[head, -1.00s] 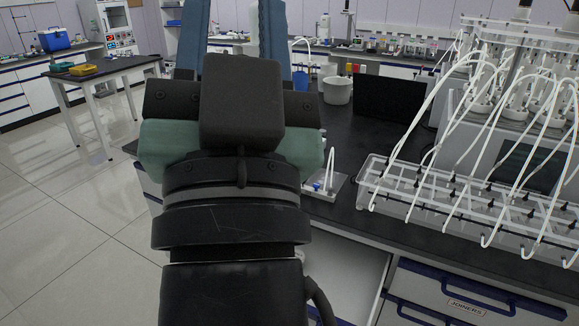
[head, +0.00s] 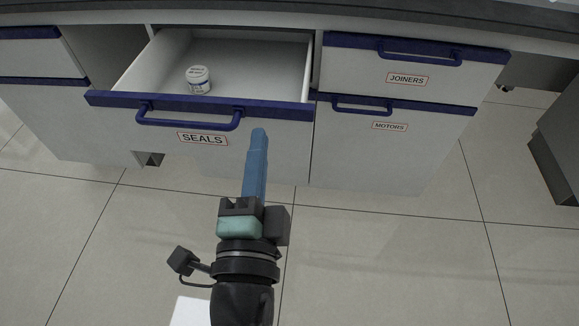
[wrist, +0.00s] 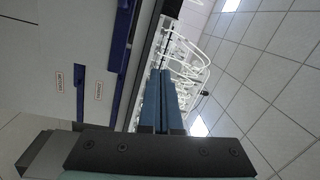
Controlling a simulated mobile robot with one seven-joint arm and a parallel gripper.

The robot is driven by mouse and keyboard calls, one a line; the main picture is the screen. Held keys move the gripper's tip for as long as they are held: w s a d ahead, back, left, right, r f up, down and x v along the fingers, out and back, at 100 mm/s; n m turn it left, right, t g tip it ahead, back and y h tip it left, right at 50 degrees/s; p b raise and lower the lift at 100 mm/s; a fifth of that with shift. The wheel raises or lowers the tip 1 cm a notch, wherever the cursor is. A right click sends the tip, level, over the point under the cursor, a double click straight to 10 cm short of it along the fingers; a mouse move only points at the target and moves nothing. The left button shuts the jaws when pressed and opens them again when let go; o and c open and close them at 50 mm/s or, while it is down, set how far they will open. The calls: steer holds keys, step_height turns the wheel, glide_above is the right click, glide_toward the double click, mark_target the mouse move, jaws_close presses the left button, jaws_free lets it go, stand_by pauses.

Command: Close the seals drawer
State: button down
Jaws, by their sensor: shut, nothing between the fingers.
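The seals drawer (head: 268,147) stands pulled out in the head view, with a blue top edge, a blue bar handle (head: 190,121) and a label reading SEALS. A small white jar (head: 198,80) with a label stands inside it. My gripper (head: 259,135) has blue fingers that are shut with nothing between them. Its tips overlap the drawer front in the picture, right of the handle and label; I cannot tell whether they touch it. In the wrist view the shut fingers (wrist: 160,100) point away from the camera, and the seals drawer is not clearly visible there.
Right of the seals drawer are the shut joiners drawer (head: 415,65) and motors drawer (head: 400,110); their labels also show sideways in the wrist view. The dark worktop (head: 300,15) runs above. The tiled floor (head: 400,250) in front is clear.

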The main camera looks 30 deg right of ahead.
mark_target(292, 137)
steer(key=s+f+m+g+b, duration=0.1)
steer(key=s+f+m+b, duration=0.15)
steer(key=f, duration=0.45)
steer(key=s+f+m+g+b, duration=0.1)
steer(key=f+b, duration=0.2)
steer(key=f, duration=0.3)
steer(key=shift+h, duration=0.3)
steer(key=p+x, duration=0.2)
steer(key=x, duration=1.2)
steer(key=shift+d+p, duration=0.3)
steer(key=shift+p, duration=0.05)
